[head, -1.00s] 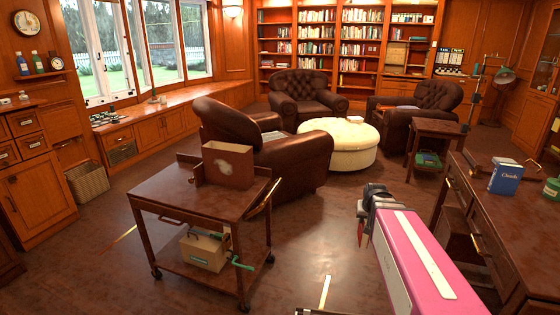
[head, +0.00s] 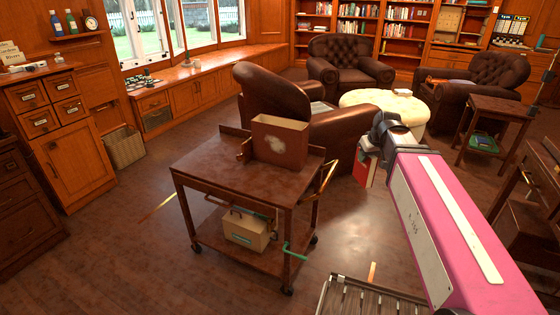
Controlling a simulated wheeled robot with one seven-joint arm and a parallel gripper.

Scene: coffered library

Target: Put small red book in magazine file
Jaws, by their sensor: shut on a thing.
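The small red book (head: 366,168) hangs upright below my gripper (head: 371,150), with its red cover and pale page edge showing. My gripper is shut on it, at the right of the head view, and my pink arm hides part of the space behind. The magazine file (head: 280,140), a brown open-topped box with a worn pale patch, stands on top of the wooden cart (head: 215,172). The book is held in the air to the right of the file and cart, apart from both. The inside of the file is mostly hidden.
The cart's lower shelf holds a cardboard box (head: 247,230) and a green-handled item (head: 294,252). A leather armchair (head: 340,135) stands close behind the cart. A slatted rack (head: 368,298) is at the bottom edge.

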